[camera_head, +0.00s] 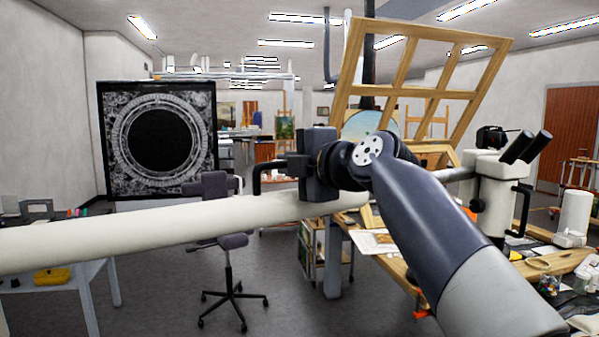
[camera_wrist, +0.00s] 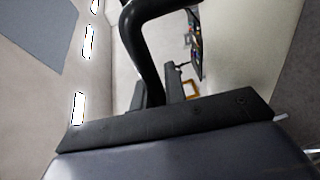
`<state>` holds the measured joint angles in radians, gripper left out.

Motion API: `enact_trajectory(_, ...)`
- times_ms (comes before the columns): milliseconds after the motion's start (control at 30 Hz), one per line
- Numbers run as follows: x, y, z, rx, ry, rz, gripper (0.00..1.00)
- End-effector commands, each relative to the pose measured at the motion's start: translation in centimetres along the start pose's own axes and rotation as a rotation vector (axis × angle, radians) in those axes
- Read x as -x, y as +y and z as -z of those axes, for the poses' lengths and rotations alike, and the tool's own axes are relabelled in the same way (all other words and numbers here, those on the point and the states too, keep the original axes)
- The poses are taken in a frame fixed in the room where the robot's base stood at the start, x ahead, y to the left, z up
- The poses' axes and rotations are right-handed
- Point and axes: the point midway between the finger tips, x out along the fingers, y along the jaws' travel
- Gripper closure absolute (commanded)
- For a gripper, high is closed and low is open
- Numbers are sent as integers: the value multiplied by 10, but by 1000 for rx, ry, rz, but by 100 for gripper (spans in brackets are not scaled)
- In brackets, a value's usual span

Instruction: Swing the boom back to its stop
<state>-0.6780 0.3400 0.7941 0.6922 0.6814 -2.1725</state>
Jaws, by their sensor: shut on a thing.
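The boom (camera_head: 150,222) is a long white tube that runs across the head view from the left edge to the middle. My arm hides part of it, and a thinner bar shows beyond, leading to a white microscope (camera_head: 490,200) with dark eyepieces at right. A black bent handle (camera_head: 257,180) is at the boom's middle, and it looms large in the wrist view (camera_wrist: 146,45). My gripper (camera_head: 283,164) is at the handle, above the boom, and is shut on it. The exact contact is partly hidden. A pale surface, probably the boom, fills the wrist view's right side.
A worktable (camera_head: 395,262) with papers and small items stands at right below the microscope. A wooden frame (camera_head: 425,90) rises behind my arm. An office chair (camera_head: 222,240) stands behind the boom, left of centre. A pale table (camera_head: 85,275) is at lower left. Grey floor lies open between.

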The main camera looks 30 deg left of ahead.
Motion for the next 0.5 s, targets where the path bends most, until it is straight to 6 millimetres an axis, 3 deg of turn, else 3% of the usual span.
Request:
enact_trajectory(400, -6, 4, 0, 3, 11, -12, 100)
enact_trajectory(433, -6, 5, 0, 3, 11, -13, 86)
enact_trajectory(500, -6, 5, 0, 3, 11, -12, 80)
